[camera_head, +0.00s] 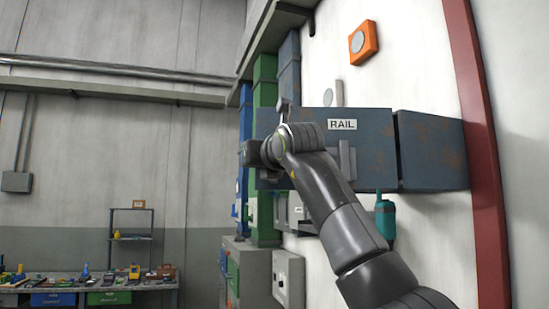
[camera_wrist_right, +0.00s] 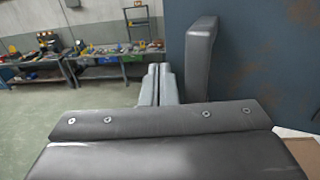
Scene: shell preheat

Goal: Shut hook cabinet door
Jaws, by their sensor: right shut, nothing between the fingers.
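A blue-grey, rust-marked metal cabinet (camera_head: 432,150) is on the white wall in the head view. A flat panel labelled RAIL (camera_head: 376,150) adjoins it on the left, with a dark seam between; I cannot tell how far this door is open. No hook label shows. A grey upright handle (camera_head: 347,160) is on the panel. My right gripper (camera_head: 250,153) is in front of the panel's left part, its fingertips hard to see there. In the right wrist view its fingers (camera_wrist_right: 158,84) are together and empty, left of a grey bar (camera_wrist_right: 200,58) on the blue panel (camera_wrist_right: 262,62). My left gripper is out of view.
A teal tool (camera_head: 385,220) hangs below the cabinet. A red post (camera_head: 482,150) stands to the right. Green (camera_head: 264,95) and blue columns rise behind the panel. A workbench (camera_head: 130,287) with tools is far left, with open floor before it (camera_wrist_right: 60,120).

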